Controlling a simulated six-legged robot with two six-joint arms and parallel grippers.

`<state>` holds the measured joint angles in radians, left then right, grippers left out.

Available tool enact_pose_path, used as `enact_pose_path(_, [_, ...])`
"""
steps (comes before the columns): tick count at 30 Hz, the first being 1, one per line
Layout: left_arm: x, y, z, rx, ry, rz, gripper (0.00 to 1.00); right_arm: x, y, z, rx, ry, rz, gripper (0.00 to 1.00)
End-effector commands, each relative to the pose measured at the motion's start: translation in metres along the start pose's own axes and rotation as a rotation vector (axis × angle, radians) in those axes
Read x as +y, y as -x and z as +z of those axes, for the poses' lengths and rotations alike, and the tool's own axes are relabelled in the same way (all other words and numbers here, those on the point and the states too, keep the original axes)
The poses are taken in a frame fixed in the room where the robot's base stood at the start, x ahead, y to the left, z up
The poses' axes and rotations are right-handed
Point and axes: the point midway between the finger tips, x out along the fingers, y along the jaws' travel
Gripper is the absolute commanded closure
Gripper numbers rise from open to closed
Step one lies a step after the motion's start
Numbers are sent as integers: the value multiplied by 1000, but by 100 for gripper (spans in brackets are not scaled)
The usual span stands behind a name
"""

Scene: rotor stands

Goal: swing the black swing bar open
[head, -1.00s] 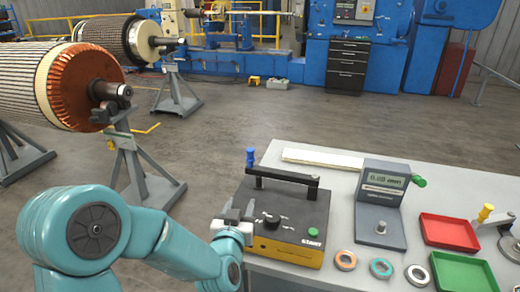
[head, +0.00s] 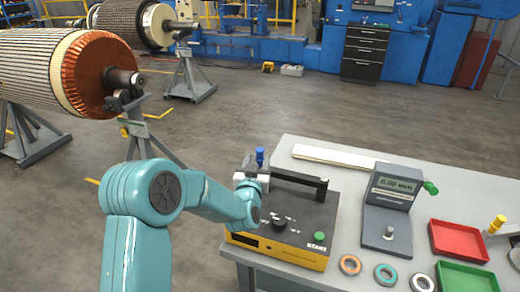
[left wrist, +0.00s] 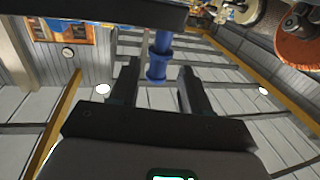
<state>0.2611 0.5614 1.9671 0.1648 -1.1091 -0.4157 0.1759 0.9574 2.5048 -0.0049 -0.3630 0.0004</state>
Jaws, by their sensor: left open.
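The black swing bar (head: 300,180) lies across the top of the black and yellow tester box (head: 290,222), and looks closed along its back edge. A blue handle (head: 260,156) stands upright at the bar's left end. My left gripper (head: 254,168) is open at this handle. In the left wrist view the blue handle (left wrist: 158,62) shows between the two open fingers of the gripper (left wrist: 158,75), and the dark bar (left wrist: 90,12) crosses the top. Contact with the fingers cannot be told. My right gripper is not seen.
A grey gauge with a display (head: 392,190) stands right of the box on the table (head: 340,225). Several rings lie in front, by a red tray (head: 458,240) and a green tray (head: 467,275). A pale strip (head: 335,156) lies behind. A large rotor (head: 60,75) stands at left.

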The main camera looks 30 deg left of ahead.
Motion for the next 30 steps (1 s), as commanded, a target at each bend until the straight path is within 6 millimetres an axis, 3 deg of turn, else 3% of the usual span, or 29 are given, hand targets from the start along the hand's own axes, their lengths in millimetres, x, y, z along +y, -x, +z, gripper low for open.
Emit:
enact_pose_path(6, [1,-33,-1,0,1,1,53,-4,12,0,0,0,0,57])
enact_pose_path(18, [2,-43,0,0,0,1,53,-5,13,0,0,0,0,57])
enact_pose_path(22, [2,-42,0,0,0,1,95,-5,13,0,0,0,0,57])
enact_pose_path(23, [2,-42,0,0,0,1,100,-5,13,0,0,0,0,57])
enact_pose_path(30, [0,-42,1,-1,0,-1,100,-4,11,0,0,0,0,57])
